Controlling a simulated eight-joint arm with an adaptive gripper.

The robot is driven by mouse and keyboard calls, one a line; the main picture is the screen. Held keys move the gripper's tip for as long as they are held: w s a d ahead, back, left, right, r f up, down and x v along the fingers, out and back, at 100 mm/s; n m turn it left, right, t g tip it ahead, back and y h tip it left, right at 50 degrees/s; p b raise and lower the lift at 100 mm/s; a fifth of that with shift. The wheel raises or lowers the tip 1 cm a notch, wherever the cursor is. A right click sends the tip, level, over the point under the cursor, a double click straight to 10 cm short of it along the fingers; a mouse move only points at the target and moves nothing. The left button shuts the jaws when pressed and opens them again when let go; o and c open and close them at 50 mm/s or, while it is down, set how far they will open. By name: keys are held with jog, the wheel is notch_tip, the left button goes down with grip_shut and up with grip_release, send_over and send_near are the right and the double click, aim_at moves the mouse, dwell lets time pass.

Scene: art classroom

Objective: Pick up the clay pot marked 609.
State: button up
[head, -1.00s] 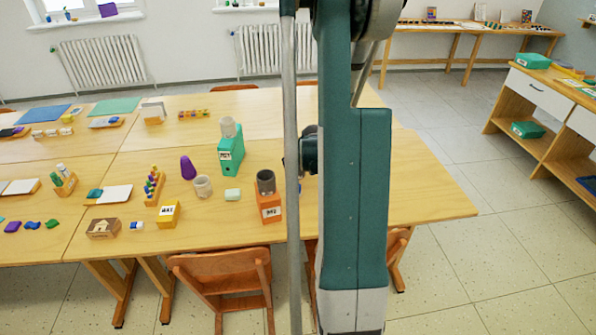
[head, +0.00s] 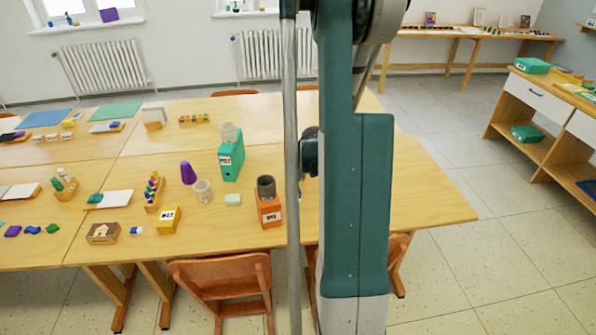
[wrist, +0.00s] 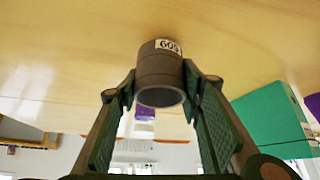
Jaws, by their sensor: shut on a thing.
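The clay pot marked 609 (wrist: 161,68) is a dark grey cylinder with a white label, seen in the wrist view. My gripper (wrist: 158,84) has its two fingers on either side of the pot and is shut on it. The wood tabletop fills the background behind the pot; I cannot tell whether the pot touches it. In the head view my arm hides the pot and the fingers; only a dark part of my wrist shows beside the arm. Another dark grey pot (head: 266,187) stands on an orange box (head: 268,213).
A teal box (head: 232,160) with a pale pot (head: 228,132) on it stands left of my arm; a teal box (wrist: 268,118) also shows in the wrist view. A pale pot (head: 203,191) and a purple cone (head: 187,173) stand nearby. The right table end (head: 435,195) is clear.

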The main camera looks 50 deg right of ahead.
notch_tip(320, 180, up, 8)
jog(key=p, duration=0.2)
jog(key=shift+r, duration=0.25)
